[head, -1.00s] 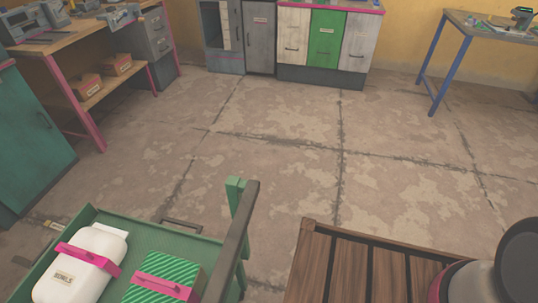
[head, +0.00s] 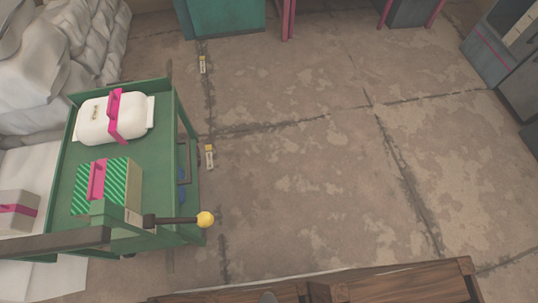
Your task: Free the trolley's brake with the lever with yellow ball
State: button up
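The green trolley (head: 167,110) stands at the left in the head view. A dark lever with a yellow ball (head: 205,219) sticks out to the right from the trolley's near right corner, roughly level. A white bundle with a pink strap (head: 110,117) and a green striped box with a pink strap (head: 115,187) lie on the trolley's top. The brake itself cannot be made out. My gripper is not in view.
A wooden slatted surface (head: 390,285) runs along the bottom edge. White sacks (head: 60,60) are piled behind the trolley at the left. Small yellow-and-white floor labels (head: 210,157) lie right of the trolley. The floor (head: 310,170) in the middle is clear.

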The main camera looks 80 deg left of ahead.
aim_at(203, 220)
jog(key=i+u, duration=0.15)
jog(key=u, duration=0.25)
jog(key=i+u, duration=0.15)
jog(key=u, duration=0.2)
jog(key=i+l+u, duration=0.1)
jog(key=u, duration=0.3)
jog(key=i+l+u, duration=0.15)
jog(key=u, duration=2.85)
jog(key=k+u, duration=0.2)
jog(key=u, duration=0.15)
jog(key=k+u, duration=0.3)
jog(key=i+j, duration=0.05)
jog(key=i, duration=0.05)
